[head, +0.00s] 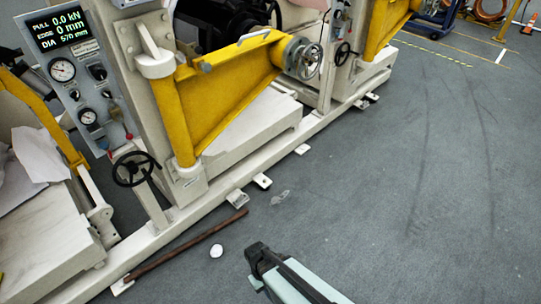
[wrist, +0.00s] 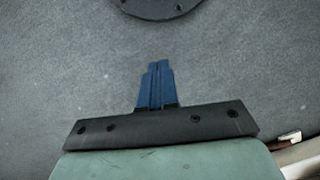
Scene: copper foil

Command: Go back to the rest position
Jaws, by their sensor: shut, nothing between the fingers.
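My gripper (wrist: 158,70) shows in the wrist view with its two blue fingers close together and nothing between them. Below the fingers is its dark mounting bar, with a pale green housing under that. In the head view, my gripper (head: 258,252) is at the bottom middle, over the grey floor. It is apart from the machine. Its fingers cannot be made out clearly there.
A cream machine with a yellow swing arm (head: 222,100) and a control panel (head: 75,65) stands at the left. A brown rod (head: 185,246) and a white round item (head: 216,251) lie on the floor (head: 430,190), which is clear at the right. A dark disc (wrist: 162,8) shows in the wrist view.

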